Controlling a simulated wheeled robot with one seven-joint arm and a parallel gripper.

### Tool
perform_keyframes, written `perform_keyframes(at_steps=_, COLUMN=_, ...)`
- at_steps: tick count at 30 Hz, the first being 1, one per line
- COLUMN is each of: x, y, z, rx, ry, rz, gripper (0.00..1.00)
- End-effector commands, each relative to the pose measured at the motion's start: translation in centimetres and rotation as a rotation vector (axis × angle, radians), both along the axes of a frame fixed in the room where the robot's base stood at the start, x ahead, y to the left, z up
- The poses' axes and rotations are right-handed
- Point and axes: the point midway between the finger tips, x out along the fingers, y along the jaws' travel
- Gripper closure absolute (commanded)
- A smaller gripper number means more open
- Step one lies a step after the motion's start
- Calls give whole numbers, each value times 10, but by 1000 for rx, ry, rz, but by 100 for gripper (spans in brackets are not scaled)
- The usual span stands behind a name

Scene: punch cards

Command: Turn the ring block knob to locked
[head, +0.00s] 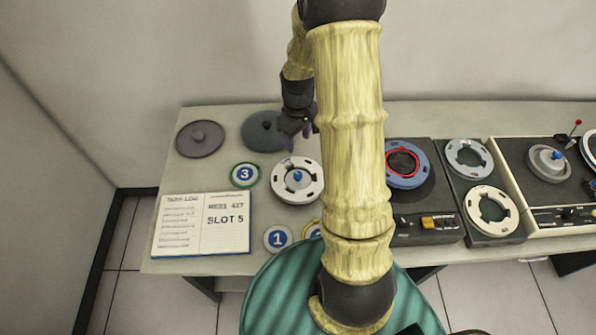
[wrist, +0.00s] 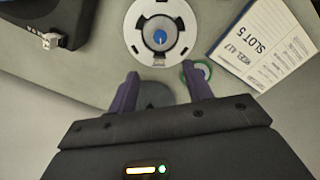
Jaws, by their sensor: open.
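A white ring (head: 281,190) with dark slots lies on the table left of my arm, with a small blue knob (head: 298,176) at its middle. I take this to be the ring block. In the wrist view the white ring (wrist: 133,38) is ahead of my fingertips, and its blue knob (wrist: 160,37) sits on a grey hub. My gripper (head: 302,137) is open and empty, behind the ring in the head view. Its two purple fingers (wrist: 161,88) are spread apart and do not touch the knob. No locked mark is readable.
A dark teal disc (head: 262,137) and a grey disc (head: 199,139) lie at the back left. A green-rimmed disc marked 3 (head: 244,175), an open log book (head: 203,224) and a disc marked 1 (head: 277,238) are near the ring. Reel machines (head: 431,229) stand at the right.

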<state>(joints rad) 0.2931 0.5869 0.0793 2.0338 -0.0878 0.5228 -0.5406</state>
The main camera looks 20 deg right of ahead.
Motion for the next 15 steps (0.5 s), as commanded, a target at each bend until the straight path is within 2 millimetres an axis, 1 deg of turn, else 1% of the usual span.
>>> perform_keyframes(at_steps=15, x=-2, y=1, z=-74, rx=1, ry=6, rz=0, gripper=50)
